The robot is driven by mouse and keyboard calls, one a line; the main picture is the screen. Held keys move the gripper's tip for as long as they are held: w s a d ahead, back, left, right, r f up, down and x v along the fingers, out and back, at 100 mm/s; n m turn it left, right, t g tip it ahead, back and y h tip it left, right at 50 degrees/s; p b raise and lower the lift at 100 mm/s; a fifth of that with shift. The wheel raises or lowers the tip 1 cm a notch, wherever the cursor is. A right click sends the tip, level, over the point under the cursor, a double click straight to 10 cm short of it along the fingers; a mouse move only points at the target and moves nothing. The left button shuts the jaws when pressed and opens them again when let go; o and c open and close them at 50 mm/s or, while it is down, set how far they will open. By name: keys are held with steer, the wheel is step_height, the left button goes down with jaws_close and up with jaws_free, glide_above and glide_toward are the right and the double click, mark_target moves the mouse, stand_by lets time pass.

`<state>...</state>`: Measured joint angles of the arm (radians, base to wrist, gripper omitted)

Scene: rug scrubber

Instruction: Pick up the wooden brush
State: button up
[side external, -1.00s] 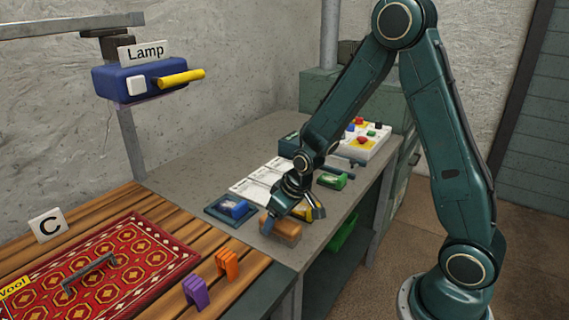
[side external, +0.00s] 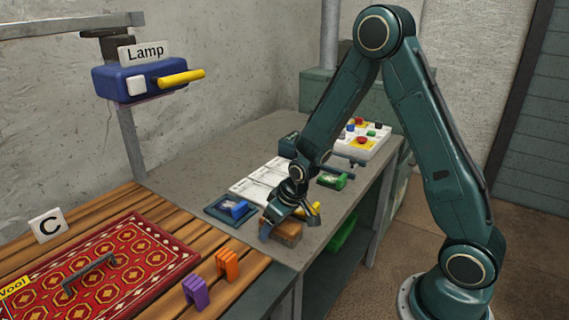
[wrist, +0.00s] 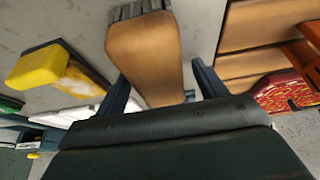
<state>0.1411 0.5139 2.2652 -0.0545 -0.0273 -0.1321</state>
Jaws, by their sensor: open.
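The wooden brush (side external: 287,233) is a brown block on the grey bench near its front edge. In the wrist view the wooden brush (wrist: 146,52) runs up from between my two fingers, with grey bristles at its top end. My gripper (side external: 287,222) is at the brush, with one finger on its left side in the side view. In the wrist view my gripper (wrist: 160,82) is open, a finger on each side of the brush. I see gaps beside the fingers and cannot tell whether either touches the wood.
A yellow-topped block (wrist: 38,68) lies close beside the brush. A blue block on a dark pad (side external: 238,209), white cards (side external: 262,182) and a green block (side external: 332,181) stand behind. The slatted table (side external: 247,264) holds the red rug (side external: 130,255), purple clip (side external: 195,291) and orange clip (side external: 227,264).

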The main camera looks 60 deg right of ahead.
steer(key=shift+f, duration=0.25)
stand_by(0.5)
steer(key=c, duration=1.1)
